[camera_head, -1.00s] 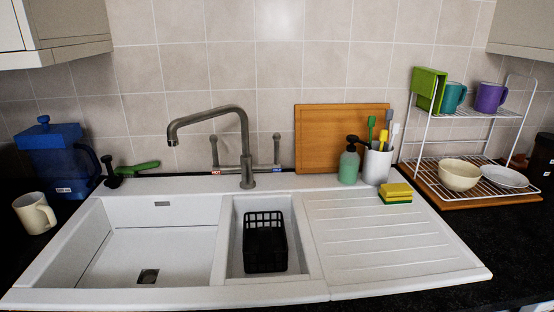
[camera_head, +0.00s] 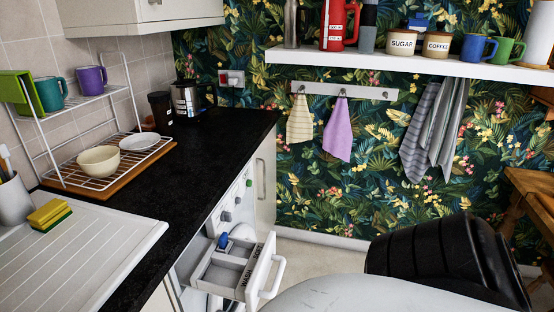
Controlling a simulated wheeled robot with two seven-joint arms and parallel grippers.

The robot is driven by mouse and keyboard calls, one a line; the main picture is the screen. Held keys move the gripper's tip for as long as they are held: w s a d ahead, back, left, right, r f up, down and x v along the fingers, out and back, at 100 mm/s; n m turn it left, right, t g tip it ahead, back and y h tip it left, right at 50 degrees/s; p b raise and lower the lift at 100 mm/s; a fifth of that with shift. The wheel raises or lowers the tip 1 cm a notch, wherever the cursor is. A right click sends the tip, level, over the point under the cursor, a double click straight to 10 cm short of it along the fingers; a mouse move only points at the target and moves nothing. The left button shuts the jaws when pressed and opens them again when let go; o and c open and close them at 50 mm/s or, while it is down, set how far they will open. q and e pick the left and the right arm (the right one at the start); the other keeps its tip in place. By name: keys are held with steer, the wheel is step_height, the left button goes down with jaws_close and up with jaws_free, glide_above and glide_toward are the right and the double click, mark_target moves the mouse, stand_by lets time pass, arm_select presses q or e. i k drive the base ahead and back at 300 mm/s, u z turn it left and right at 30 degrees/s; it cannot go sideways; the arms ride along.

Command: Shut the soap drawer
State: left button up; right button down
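The soap drawer (camera_head: 232,262) is pulled out of the white washing machine (camera_head: 238,205) under the black worktop, at the lower middle of the head view. Its tray has grey-white compartments, and a small blue part (camera_head: 223,241) shows at its back left. The drawer's white front faces right, with dark lettering and a white bar handle (camera_head: 273,278). A white curved part and a black ribbed part of my own arm fill the lower right. Neither gripper's fingers are visible.
The black worktop (camera_head: 190,160) runs above the drawer, with control knobs (camera_head: 226,216) on the machine below it. A white cupboard door (camera_head: 263,185) stands beyond the machine. Pale floor (camera_head: 315,252) is open right of the drawer. A wooden piece of furniture (camera_head: 530,205) is at far right.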

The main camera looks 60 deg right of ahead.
mark_target(240, 272)
steer(key=z, duration=1.9)
steer(key=k, duration=0.5)
steer(key=z, duration=0.9)
steer(key=i, duration=0.85)
steer(key=u, duration=1.3)
